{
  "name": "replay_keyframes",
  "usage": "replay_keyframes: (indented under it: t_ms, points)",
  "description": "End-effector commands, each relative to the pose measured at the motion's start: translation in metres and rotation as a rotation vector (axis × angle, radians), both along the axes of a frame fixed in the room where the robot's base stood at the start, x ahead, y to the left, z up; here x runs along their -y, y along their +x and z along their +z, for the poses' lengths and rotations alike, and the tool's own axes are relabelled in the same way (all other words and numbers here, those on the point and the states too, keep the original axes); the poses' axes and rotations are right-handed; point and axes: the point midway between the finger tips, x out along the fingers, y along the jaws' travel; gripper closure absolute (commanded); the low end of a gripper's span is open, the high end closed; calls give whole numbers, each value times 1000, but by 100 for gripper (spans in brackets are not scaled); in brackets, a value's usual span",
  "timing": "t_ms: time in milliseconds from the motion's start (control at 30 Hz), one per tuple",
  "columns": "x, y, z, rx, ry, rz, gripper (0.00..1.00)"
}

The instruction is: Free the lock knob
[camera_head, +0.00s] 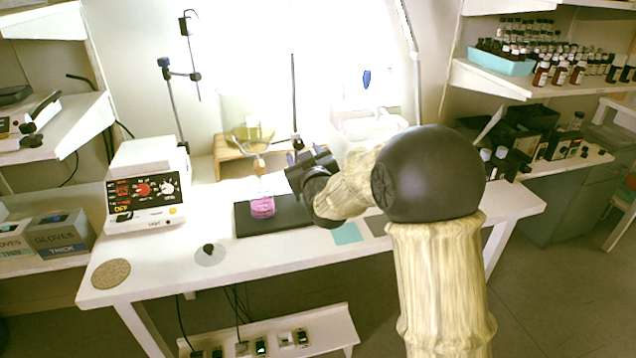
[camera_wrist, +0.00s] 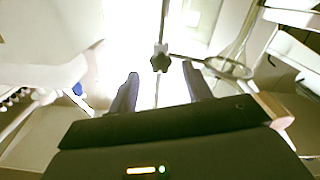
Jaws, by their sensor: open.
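The lock knob (camera_wrist: 160,58) is a dark, star-shaped knob on a thin vertical rod in the wrist view. In the head view a small dark fitting (camera_head: 297,141) shows at the foot of the visible part of the rod (camera_head: 293,95), just above my gripper; it seems to be the same knob. My gripper (camera_head: 303,154) is open and empty, at the stand above the bench. In the wrist view its two bluish fingers (camera_wrist: 160,72) point at the knob, one on each side of it in the picture. I cannot tell whether the knob is between them in depth.
A ring (camera_wrist: 230,67) juts right from the rod in the wrist view. A glass vessel (camera_head: 248,134) is left of my gripper. A pink-filled beaker (camera_head: 262,207) stands on a black plate (camera_head: 245,222) below. A white instrument (camera_head: 145,185) stands left. The bench front is mostly clear.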

Motion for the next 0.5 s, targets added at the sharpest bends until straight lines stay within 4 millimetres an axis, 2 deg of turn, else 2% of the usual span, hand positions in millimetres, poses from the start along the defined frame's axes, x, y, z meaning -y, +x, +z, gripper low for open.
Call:
replay_keyframes:
  t_ms: [500]
  points:
    - [26,-90,0,1,-1,0,51]
